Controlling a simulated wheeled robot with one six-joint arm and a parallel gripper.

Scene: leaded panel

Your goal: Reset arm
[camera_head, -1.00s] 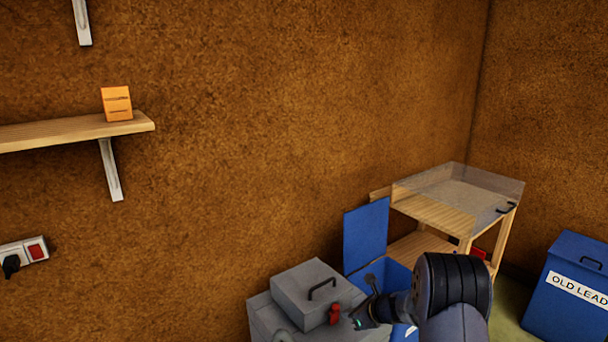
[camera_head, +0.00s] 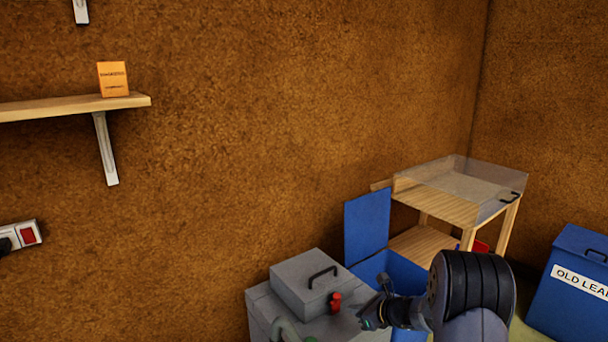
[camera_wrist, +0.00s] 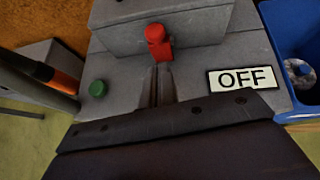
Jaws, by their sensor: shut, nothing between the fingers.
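My gripper (camera_head: 372,314) shows at the lower middle of the head view, beside the grey machine (camera_head: 262,312). In the wrist view my gripper (camera_wrist: 160,72) is shut with nothing between its fingers. Its tips point toward the red lever (camera_wrist: 157,42) on the grey machine's front; I cannot tell whether they touch it. The red lever also shows in the head view (camera_head: 335,302). A label reading "OFF" (camera_wrist: 242,80) is to the right of the fingers, and a green button (camera_wrist: 98,88) is to their left.
An open blue bin (camera_head: 368,228) stands right of the machine; a ring-shaped grey thing (camera_wrist: 298,76) lies in it. Behind is a wooden stand (camera_head: 450,208) with a clear-walled top. A blue "OLD LEAD" bin (camera_head: 572,270) is at right. A shelf (camera_head: 60,107) holds an orange box (camera_head: 113,79).

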